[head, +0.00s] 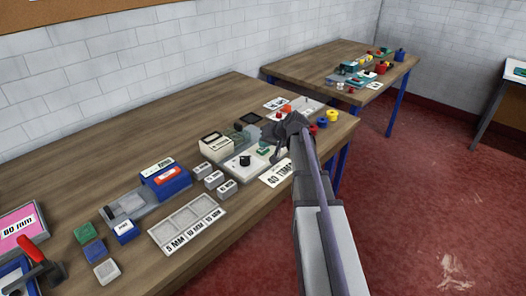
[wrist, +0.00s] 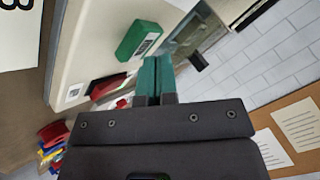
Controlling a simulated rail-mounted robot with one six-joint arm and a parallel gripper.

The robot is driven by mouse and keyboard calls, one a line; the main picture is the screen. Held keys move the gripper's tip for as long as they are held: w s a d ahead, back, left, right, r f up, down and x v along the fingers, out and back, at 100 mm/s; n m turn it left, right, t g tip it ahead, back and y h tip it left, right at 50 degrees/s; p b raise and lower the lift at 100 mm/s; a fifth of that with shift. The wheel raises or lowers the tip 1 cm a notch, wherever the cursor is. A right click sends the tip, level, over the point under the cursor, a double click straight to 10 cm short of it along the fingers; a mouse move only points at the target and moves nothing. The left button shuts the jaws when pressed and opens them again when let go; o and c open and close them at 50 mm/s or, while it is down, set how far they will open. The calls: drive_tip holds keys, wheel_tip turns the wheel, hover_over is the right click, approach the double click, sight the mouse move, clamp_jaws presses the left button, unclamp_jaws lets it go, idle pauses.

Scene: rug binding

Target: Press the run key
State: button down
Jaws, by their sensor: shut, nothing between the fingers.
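A cream machine panel (head: 240,163) lies on the long wooden bench. It carries a black knob (head: 245,160) and a small green key (head: 263,150). In the wrist view the green key (wrist: 138,40) is a raised block with a small label that I cannot read; I cannot confirm that it is the run key. My gripper (head: 276,152) is over the panel's right end. In the wrist view its teal fingertips (wrist: 151,75) are together and empty, close to the green key. I cannot tell whether they touch it. A red part (wrist: 104,86) is beside the fingers.
A cream device with a display (head: 216,145) stands behind the panel. Grey blocks (head: 214,180) and a sorting tray (head: 188,222) are to the left. Yellow and red pots (head: 333,115) stand at the bench's right end. Bare wood lies along the back.

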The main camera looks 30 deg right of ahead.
sight(265, 149)
drive_tip(key=shift+f+b, duration=0.4)
drive_tip(key=shift+b, duration=0.05)
idle(0.5)
drive_tip(key=shift+r+p, duration=0.85)
drive_tip(key=shift+r, duration=0.05)
wheel_tip(265, 149, up, 5)
drive_tip(key=p, duration=0.5)
drive_tip(key=shift+r, duration=0.1)
idle(0.5)
